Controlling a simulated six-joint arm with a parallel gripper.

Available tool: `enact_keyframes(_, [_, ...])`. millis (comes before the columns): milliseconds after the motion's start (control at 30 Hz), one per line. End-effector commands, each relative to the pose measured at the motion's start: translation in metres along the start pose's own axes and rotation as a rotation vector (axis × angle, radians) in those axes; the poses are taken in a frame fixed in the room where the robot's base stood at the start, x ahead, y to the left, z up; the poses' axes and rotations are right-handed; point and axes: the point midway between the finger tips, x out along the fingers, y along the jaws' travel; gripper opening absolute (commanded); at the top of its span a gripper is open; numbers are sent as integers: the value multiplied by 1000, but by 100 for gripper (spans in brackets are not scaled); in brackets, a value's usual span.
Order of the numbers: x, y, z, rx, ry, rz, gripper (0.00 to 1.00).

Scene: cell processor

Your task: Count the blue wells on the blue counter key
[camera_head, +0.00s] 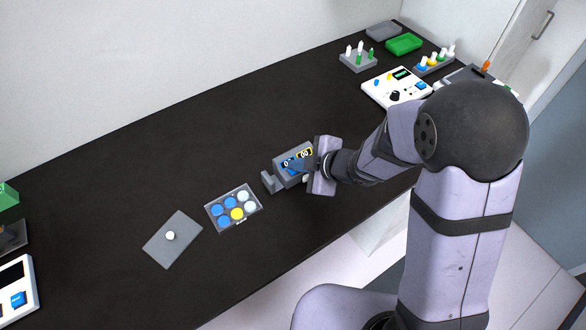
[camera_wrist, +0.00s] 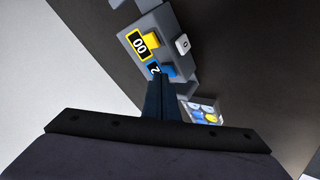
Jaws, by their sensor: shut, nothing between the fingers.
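The well plate (camera_head: 210,221) lies on the black counter with three blue wells, one yellow well and two pale wells. It also shows in the wrist view (camera_wrist: 219,104). The grey counter device (camera_head: 281,182) stands just right of it. In the wrist view its yellow display (camera_wrist: 139,43) reads 00 beside a yellow key (camera_wrist: 151,41). Its blue display (camera_wrist: 153,69) is partly covered; a digit like 2 shows. My gripper (camera_wrist: 161,78) is shut and empty, its fingertips at the blue key (camera_wrist: 171,70). I cannot tell whether they touch it.
A grey lid (camera_head: 163,246) with a white knob lies left of the plate. A white control panel (camera_head: 378,92), a tube rack (camera_head: 357,64) and a green tray (camera_head: 404,44) stand at the far right. The middle of the counter behind the plate is clear.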

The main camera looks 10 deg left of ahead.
Motion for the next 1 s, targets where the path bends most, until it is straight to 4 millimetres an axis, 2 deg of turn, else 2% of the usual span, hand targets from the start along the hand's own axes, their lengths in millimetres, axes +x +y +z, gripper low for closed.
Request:
enact_keyframes(467, [1, -1, 1, 1, -1, -1, 0])
enact_keyframes(1000, [-10, 7, -7, 1, -1, -1, 0])
